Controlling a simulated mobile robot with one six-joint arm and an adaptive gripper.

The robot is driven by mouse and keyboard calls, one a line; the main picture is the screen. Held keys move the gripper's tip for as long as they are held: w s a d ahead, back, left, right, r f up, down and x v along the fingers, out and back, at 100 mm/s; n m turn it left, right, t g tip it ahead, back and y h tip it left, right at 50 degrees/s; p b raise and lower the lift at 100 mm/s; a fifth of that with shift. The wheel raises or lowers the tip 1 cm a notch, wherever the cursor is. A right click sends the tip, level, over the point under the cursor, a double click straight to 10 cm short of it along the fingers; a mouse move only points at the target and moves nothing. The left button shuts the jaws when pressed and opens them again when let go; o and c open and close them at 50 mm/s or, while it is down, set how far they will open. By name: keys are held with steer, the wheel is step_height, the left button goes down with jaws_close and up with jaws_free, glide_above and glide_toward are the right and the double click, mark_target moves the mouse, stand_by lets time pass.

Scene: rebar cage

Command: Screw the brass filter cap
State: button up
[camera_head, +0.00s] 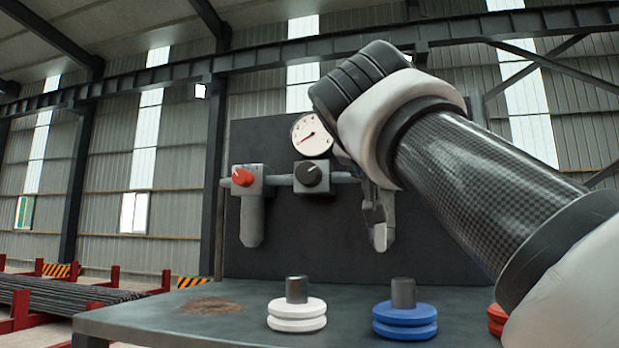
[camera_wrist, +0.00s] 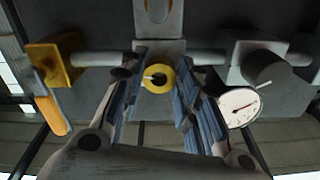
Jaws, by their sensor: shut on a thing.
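The brass filter cap (camera_wrist: 158,78) is a round yellow ring with a dark centre in the wrist view. It sits below a grey block on the pipe line. In the head view my gripper (camera_head: 378,222) is at the panel, right of the black knob, and the cap is hidden there. The cap's thread and how far it is seated cannot be seen.
A dark panel (camera_head: 290,235) carries a pressure gauge (camera_head: 312,135), a red knob (camera_head: 242,177) and a black knob (camera_head: 312,174). A yellow valve (camera_wrist: 55,58) with an orange handle is left in the wrist view. White (camera_head: 297,315) and blue (camera_head: 404,321) ringed pieces stand on the bench (camera_head: 180,318).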

steer(key=m+b, duration=0.1)
steer(key=m, duration=0.4)
steer(key=shift+m, duration=0.3)
stand_by(0.4)
steer(key=o, duration=1.1)
steer(key=shift+c, duration=0.2)
steer(key=v, duration=0.7)
steer(key=shift+s, duration=0.2)
